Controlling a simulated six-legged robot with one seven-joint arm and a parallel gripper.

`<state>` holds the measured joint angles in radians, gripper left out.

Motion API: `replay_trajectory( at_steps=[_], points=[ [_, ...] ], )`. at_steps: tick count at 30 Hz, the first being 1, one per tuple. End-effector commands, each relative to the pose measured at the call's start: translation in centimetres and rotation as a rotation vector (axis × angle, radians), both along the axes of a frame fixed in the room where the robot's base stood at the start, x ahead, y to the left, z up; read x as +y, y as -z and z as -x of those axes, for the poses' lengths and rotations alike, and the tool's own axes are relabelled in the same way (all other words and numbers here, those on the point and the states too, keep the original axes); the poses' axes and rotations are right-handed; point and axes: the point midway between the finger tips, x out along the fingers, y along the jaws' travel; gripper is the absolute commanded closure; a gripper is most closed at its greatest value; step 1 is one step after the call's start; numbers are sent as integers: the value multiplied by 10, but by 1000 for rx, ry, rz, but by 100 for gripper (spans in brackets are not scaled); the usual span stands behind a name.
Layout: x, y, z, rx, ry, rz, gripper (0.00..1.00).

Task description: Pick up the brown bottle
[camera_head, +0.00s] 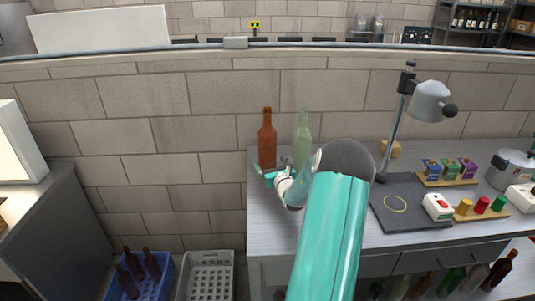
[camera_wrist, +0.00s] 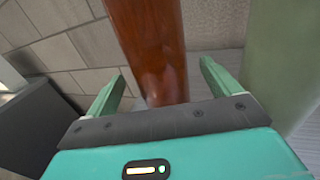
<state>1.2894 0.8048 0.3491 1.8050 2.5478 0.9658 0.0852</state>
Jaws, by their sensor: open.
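The brown bottle (camera_head: 267,142) stands upright near the back left of the bench, close to the block wall. In the wrist view the brown bottle (camera_wrist: 156,45) fills the upper middle, just ahead of and between my two fingers. My gripper (camera_head: 268,171) is in front of the bottle's lower part in the head view. In the wrist view my gripper (camera_wrist: 158,86) has its fingers spread apart, with nothing clamped between them. I cannot tell how far the bottle reaches between the fingertips.
A pale green bottle (camera_head: 302,138) stands close on the right. A lamp (camera_head: 428,103), a dark mat (camera_head: 402,207) and small coloured items lie further right. A blue crate (camera_head: 152,284) with bottles and a grey crate (camera_head: 208,262) stand on the floor left of the bench.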

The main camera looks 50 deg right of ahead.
Motion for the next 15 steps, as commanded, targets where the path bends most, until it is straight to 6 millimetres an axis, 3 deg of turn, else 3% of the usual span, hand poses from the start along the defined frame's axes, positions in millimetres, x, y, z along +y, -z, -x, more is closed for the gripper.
replay_trajectory(
  at_steps=[10,15],
  points=[
    [-22,2,-37,-2,-2,0,11],
    [-28,1,-46,-1,-1,0,11]
  ],
)
